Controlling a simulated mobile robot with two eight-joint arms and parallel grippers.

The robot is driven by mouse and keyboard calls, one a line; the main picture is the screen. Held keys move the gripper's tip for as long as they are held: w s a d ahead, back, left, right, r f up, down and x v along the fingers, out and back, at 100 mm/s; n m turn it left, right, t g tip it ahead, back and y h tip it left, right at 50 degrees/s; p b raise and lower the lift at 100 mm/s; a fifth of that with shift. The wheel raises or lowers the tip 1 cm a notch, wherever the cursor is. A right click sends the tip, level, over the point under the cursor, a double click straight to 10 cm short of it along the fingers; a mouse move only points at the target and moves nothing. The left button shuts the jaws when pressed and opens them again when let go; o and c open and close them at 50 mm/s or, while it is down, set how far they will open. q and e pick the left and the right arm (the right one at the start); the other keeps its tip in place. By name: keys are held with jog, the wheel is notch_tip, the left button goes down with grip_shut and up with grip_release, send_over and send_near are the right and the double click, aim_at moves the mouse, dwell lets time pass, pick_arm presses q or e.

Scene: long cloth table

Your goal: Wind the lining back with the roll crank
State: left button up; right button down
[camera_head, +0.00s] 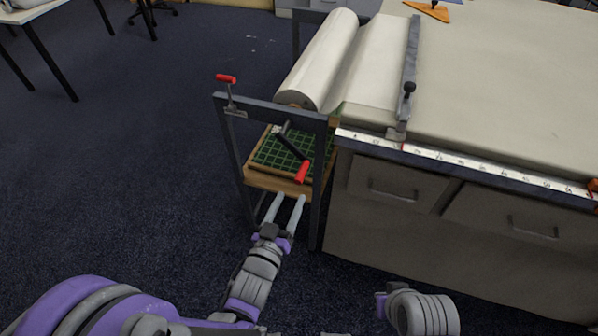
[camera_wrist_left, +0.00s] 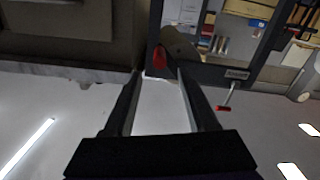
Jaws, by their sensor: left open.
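The roll crank (camera_head: 290,143) is a dark arm with a red handle (camera_head: 303,172), on the near end of the roll frame (camera_head: 270,107). The pale lining roll (camera_head: 322,62) lies across the frame's top, and its sheet (camera_head: 375,62) runs onto the table. My left gripper (camera_head: 291,197) is open and empty, just below the red handle in the head view and apart from it. In the left wrist view the red handle (camera_wrist_left: 160,57) shows between and beyond the fingertips (camera_wrist_left: 166,74). My right gripper cannot be made out.
A second red-handled lever (camera_head: 227,79) stands on the frame's left corner. A green gridded board (camera_head: 275,152) rests on a wooden shelf inside the frame. The cloth table (camera_head: 500,80) carries a grey bar (camera_head: 411,70) and a ruler edge (camera_head: 470,163).

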aim_at(302, 171)
pick_arm(q)
jog(key=x, duration=1)
jog(key=shift+w+d, duration=0.1)
jog(key=shift+w, duration=0.3)
jog(key=shift+c, duration=0.4)
grip_shut()
dwell(0.5)
